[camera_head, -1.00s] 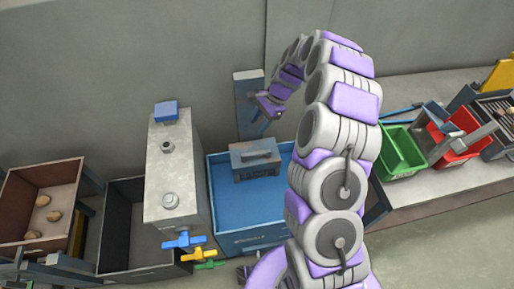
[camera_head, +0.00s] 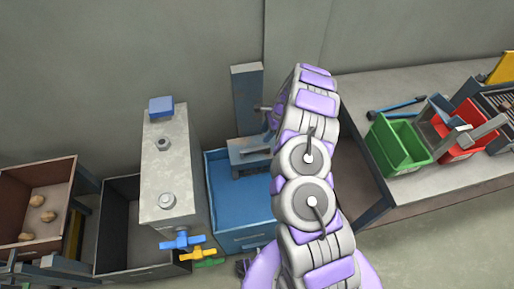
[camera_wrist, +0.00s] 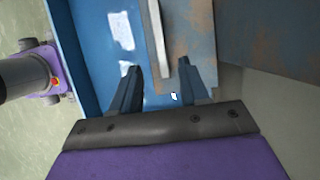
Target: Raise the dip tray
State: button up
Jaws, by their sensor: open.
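The dip tray (camera_head: 249,151), blue-grey and worn with a bar handle on top, sits at the back of the blue tank (camera_head: 228,168). My arm covers the tray's right side and part of the tank in the head view. In the wrist view, the tray's worn plate (camera_wrist: 197,30) and its pale handle bar (camera_wrist: 159,42) lie just beyond my gripper (camera_wrist: 158,72). The gripper's dark fingers are apart, with the bar's near end between their tip lines. Contact cannot be told. Bright reflections show on the blue tank (camera_wrist: 100,75) in the wrist view.
A blue-grey post (camera_head: 247,95) stands behind the tray. A grey concrete block (camera_head: 165,175) with coloured valves stands left of the tank. Further left are a dark bin (camera_head: 113,235) and a brown bin (camera_head: 60,180) with several lumps. A bench (camera_head: 440,185) with green and red bins is right.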

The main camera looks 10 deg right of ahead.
aim_at(255, 149)
jog(key=b+x, duration=0.2)
jog(key=x, duration=0.8)
jog(key=shift+a+f, duration=0.15)
jog(key=shift+a, duration=0.05)
jog(key=shift+c, duration=0.2)
grip_shut()
